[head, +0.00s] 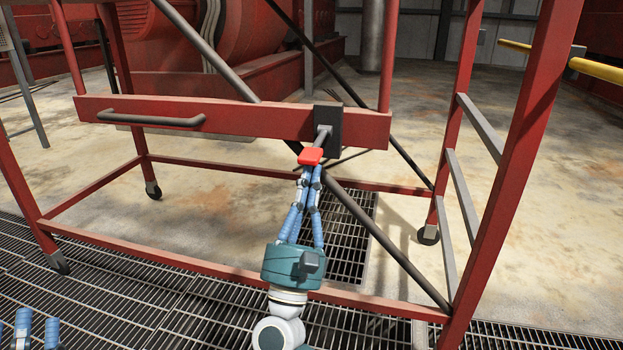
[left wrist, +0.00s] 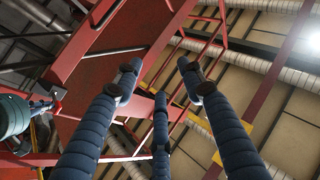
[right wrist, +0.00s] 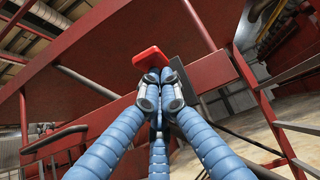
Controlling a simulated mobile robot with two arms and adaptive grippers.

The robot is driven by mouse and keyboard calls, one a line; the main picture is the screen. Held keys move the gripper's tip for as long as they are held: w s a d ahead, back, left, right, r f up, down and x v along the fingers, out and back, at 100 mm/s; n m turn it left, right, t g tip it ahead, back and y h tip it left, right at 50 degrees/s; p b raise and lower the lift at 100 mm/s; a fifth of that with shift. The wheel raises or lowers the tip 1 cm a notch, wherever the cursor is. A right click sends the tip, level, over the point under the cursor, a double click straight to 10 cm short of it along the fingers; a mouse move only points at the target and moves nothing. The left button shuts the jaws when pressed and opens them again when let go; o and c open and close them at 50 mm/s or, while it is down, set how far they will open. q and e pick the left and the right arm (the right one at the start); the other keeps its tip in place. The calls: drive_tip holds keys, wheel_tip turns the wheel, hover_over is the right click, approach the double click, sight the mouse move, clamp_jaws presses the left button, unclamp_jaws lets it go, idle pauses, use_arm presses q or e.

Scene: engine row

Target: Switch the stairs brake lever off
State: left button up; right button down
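The brake lever is a short grey bar with a red handle (head: 310,156), on a black block (head: 328,128) on the red stairs' crossbar. The bar slants down toward me. My right gripper (head: 310,172) is just below the red handle, its fingers drawn together. In the right wrist view the handle (right wrist: 151,58) shows just beyond the fingertips (right wrist: 160,92). The handle is uncovered; I cannot tell whether the fingertips touch it. My left gripper (left wrist: 158,80) is open and empty, pointing up. Its fingertips (head: 37,332) show at the head view's bottom left corner.
The red stairs frame (head: 190,268) stands on castors (head: 153,190) over metal grating (head: 120,300) and concrete floor. A dark grab bar (head: 150,119) is on the crossbar, left of the lever. Dark diagonal braces (head: 390,245) cross behind the lever. A yellow rail (head: 600,70) is at the right.

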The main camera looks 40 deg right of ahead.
sight(309, 158)
use_arm(q)
wheel_tip(309, 158, down, 16)
drive_tip(key=w+a+g+y+p, duration=0.1)
drive_tip(key=a+g+y+p, duration=0.15)
drive_tip(key=g, duration=0.55)
use_arm(e)
drive_tip(key=r, duration=0.2)
drive_tip(key=shift+s+a+r+y, duration=0.2)
drive_tip(key=shift+a+r+y, duration=0.05)
drive_tip(key=shift+r+y, duration=0.05)
wheel_tip(309, 158, up, 3)
drive_tip(key=shift+s+f+p, duration=0.1)
drive_tip(key=shift+f+p, duration=0.05)
drive_tip(key=shift+p, duration=0.6)
wheel_tip(309, 158, up, 2)
drive_tip(key=shift+d+r+p, duration=0.1)
drive_tip(key=shift+r+p, duration=0.15)
drive_tip(key=shift+p, duration=0.3)
use_arm(q)
drive_tip(key=s+a+f+g+y, duration=0.2)
drive_tip(key=s+f+g, duration=0.5)
drive_tip(key=f, duration=0.5)
drive_tip(key=shift+s+a+n, duration=0.4)
drive_tip(key=shift+s+a, duration=0.25)
drive_tip(key=shift+s, duration=0.55)
use_arm(e)
drive_tip(key=shift+w+r, duration=0.2)
use_arm(q)
drive_tip(key=shift+y, duration=0.25)
drive_tip(key=shift+w, duration=0.1)
